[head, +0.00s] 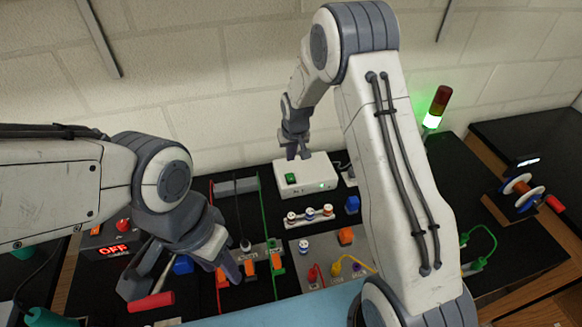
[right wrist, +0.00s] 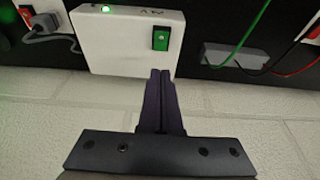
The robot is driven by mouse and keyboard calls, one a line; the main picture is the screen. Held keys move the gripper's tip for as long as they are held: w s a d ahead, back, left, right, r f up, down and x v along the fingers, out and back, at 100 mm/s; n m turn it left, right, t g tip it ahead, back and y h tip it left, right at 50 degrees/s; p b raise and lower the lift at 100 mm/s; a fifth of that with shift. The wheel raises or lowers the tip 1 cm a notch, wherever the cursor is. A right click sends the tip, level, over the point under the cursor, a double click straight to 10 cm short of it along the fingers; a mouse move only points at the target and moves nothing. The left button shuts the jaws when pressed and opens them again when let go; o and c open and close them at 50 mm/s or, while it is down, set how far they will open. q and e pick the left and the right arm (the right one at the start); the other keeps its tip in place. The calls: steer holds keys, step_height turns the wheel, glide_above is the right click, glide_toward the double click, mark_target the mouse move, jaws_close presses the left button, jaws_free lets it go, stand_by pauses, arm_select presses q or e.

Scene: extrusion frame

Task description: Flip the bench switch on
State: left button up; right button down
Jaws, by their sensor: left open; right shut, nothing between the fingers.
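The bench switch (head: 290,178) is a green rocker on the top of a white box (head: 308,187) at the back of the bench. A small green light glows on this box. In the right wrist view the switch (right wrist: 161,39) shows in full, and the light (right wrist: 105,9) is lit. Which way the rocker tilts is hard to tell. My right gripper (head: 297,157) is shut and empty, its tips (right wrist: 160,72) at the box edge near the switch, apart from the rocker. My left gripper (head: 182,284) is open above the front left of the bench.
A red OFF display (head: 113,250) stands at left. A red handle (head: 152,302) lies under my left gripper. A rack of small bottles (head: 310,215) stands before the box. A signal tower (head: 436,108) glows green at right. Grey plugs and cables flank the box.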

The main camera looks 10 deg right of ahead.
step_height(320, 180, up, 6)
steer(key=b, duration=0.1)
steer(key=shift+b, duration=0.3)
steer(key=shift+s, duration=0.1)
steer(key=s+a+r+n+g+y+b, duration=0.1)
steer(key=s+a+n+b, duration=0.15)
steer(key=s+a, duration=0.5)
steer(key=s+a+r+n+b, duration=0.1)
steer(key=s+a+b, duration=0.25)
steer(key=s, duration=0.75)
steer(key=s+f+n+g+b, duration=0.2)
steer(key=s+n, duration=0.1)
steer(key=s, duration=1.5)
steer(key=shift+s+a+n, duration=0.15)
steer(key=shift+s+n, duration=0.1)
steer(key=shift+n, duration=0.1)
